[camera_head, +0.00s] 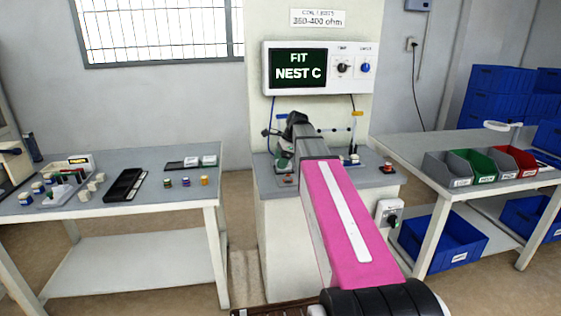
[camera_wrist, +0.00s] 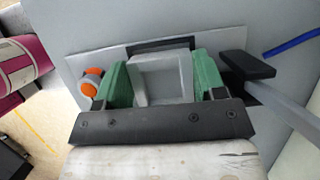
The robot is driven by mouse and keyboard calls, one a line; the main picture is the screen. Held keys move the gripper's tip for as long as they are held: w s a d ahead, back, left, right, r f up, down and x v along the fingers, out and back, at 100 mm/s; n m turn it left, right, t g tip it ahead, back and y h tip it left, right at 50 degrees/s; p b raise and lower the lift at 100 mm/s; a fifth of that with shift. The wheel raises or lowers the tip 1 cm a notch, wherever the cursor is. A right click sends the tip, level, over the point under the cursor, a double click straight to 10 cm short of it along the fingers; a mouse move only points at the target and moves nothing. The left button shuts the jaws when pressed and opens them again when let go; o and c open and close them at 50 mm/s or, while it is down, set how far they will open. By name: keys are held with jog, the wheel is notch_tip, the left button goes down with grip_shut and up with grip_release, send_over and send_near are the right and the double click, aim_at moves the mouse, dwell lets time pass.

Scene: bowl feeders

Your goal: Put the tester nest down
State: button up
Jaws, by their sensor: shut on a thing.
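In the wrist view my gripper (camera_wrist: 162,82) has its two green fingers closed on either side of the tester nest (camera_wrist: 163,63), a light grey square block with a hollow middle. The nest is over a pale plate (camera_wrist: 112,57) with a black square patch partly hidden behind it. I cannot tell whether the nest touches the plate. In the head view my arm covers most of the tester bench (camera_head: 266,182), and the nest is hidden there. The tester display (camera_head: 298,68) reads "FIT NEST C".
In the wrist view an orange and grey round part (camera_wrist: 91,83) is close left of the fingers. A black-ended lever (camera_wrist: 247,67) is close right. In the head view a left table (camera_head: 150,196) holds small parts, and a right table (camera_head: 408,149) holds coloured bins.

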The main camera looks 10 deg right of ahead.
jog(key=shift+f, duration=0.55)
jog(key=o, duration=1.1)
jog(key=shift+r, duration=0.3)
jog(key=v, duration=1.2)
jog(key=shift+r, duration=0.35)
